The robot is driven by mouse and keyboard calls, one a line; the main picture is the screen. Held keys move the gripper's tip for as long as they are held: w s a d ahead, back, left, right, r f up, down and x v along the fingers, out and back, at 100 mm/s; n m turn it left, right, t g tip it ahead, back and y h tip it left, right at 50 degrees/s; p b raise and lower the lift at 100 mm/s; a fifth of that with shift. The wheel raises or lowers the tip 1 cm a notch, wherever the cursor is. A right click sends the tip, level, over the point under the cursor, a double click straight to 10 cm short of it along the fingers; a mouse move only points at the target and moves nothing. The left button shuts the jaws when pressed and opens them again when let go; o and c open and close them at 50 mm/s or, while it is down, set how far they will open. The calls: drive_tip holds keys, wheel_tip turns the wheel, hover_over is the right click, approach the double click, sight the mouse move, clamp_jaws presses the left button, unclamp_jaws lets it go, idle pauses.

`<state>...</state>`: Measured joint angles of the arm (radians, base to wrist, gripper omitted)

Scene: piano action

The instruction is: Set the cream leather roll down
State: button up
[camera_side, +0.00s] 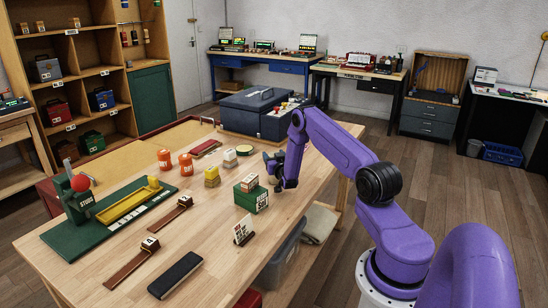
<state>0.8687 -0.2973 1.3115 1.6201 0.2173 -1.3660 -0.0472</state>
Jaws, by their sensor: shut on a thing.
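My gripper (273,170) is low over the right part of the light wooden workbench (215,225), at the end of the purple arm. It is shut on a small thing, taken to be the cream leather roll. The roll is mostly hidden by the fingers and arm and too small to make out. Whether it touches the bench top cannot be told. Left of my gripper is a small white and cream block (230,158).
A round green-rimmed tin (247,150) and a dark red flat case (205,148) lie behind. A blue-grey chest (262,112) stands at the far end.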

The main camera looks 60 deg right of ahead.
drive_tip(key=shift+f, duration=0.1)
drive_tip(key=o, duration=1.1)
drive_tip(key=v, duration=1.2)
